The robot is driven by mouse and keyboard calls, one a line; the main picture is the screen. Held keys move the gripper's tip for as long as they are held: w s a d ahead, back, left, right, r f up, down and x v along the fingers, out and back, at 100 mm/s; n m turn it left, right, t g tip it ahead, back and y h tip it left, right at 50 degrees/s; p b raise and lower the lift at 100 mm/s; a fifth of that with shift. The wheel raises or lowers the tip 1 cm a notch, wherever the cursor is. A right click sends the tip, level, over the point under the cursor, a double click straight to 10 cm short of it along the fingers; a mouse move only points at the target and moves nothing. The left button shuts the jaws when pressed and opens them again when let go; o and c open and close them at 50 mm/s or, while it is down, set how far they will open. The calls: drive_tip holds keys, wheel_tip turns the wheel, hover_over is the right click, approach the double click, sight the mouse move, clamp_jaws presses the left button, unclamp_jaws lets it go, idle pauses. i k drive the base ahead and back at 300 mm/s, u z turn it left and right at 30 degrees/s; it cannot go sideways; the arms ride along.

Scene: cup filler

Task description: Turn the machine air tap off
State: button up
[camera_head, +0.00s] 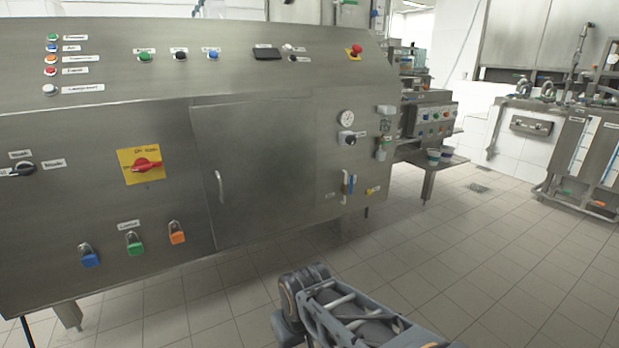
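The machine (265,105) is a large steel cabinet across the left and middle of the view. My arm lies folded at the bottom of the view, well in front of and below the tap. My gripper is not visible.
A round gauge (346,117) and a black knob (347,140) are above the tap. A red emergency button (355,51) and a red rotary switch (147,165) are on the panel. The tiled floor (440,245) is clear.

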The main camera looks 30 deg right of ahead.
sight(349, 191)
drive_tip(key=u, duration=0.25)
drive_tip(key=i, duration=0.75)
drive_tip(key=z, duration=0.75)
drive_tip(key=i, duration=0.75)
drive_tip(key=z, duration=0.85)
